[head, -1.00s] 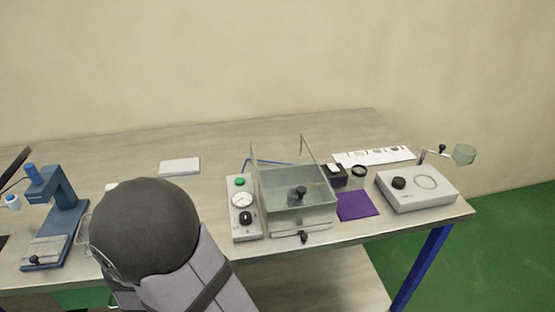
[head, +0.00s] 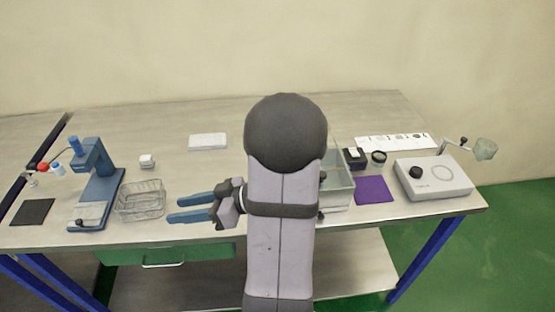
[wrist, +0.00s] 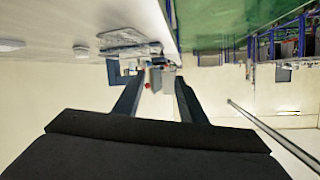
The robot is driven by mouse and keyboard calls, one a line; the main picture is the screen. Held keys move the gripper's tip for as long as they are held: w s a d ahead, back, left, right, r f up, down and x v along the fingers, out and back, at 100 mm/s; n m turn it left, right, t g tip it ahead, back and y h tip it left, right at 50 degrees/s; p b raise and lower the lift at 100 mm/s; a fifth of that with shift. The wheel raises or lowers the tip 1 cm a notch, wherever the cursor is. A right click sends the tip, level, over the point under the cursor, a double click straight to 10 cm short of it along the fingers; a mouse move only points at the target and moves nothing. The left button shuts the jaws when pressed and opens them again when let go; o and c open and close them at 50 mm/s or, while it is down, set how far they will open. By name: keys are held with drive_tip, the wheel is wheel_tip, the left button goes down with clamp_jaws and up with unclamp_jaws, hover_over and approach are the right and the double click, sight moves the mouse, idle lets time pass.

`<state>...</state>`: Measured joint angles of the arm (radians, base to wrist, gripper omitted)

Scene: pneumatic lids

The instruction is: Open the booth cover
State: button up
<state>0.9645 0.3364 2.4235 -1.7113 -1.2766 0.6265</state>
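The booth (head: 338,190) is a clear-walled box on the table, mostly hidden behind my arm in the head view. Only its right part shows, with a thin upright bar at its back. Its control panel and most of its cover are hidden, so I cannot tell how the cover stands. My gripper (head: 171,210) is left of the booth, pointing left over the table's front edge. Its blue fingers are apart with nothing between them. The wrist view also shows the two fingers (wrist: 157,85) apart and empty.
A wire basket (head: 140,200) and a blue press stand (head: 100,175) are left of my gripper. Right of the booth are a purple mat (head: 374,190), a small black box (head: 354,157) and a white device (head: 433,180).

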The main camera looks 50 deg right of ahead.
drive_tip(key=s+d+r+m+t+h, duration=0.1)
drive_tip(key=s+d+h, duration=0.3)
drive_tip(key=d, duration=0.4)
drive_tip(key=s+d+r+m+t+h, duration=0.2)
drive_tip(key=s+d+m+t+h, duration=0.1)
drive_tip(key=s+d, duration=0.4)
drive_tip(key=s+d+r+m+t+h+b, duration=0.1)
drive_tip(key=s+d+h, duration=0.4)
drive_tip(key=d, duration=0.6)
drive_tip(key=shift+s+r+m+t, duration=0.45)
drive_tip(key=shift+s+m+t, duration=0.05)
drive_tip(key=shift+s+t, duration=0.1)
drive_tip(key=s+d+f+m+g+h+b, duration=0.1)
drive_tip(key=s+d+f+m+h, duration=0.15)
drive_tip(key=s+f, duration=0.2)
drive_tip(key=shift+m+h, duration=0.25)
drive_tip(key=shift+h, duration=0.1)
drive_tip(key=shift+r+p+x, duration=0.2)
drive_tip(key=shift+p+x, duration=0.75)
drive_tip(key=shift+x, duration=2.35)
clamp_jaws()
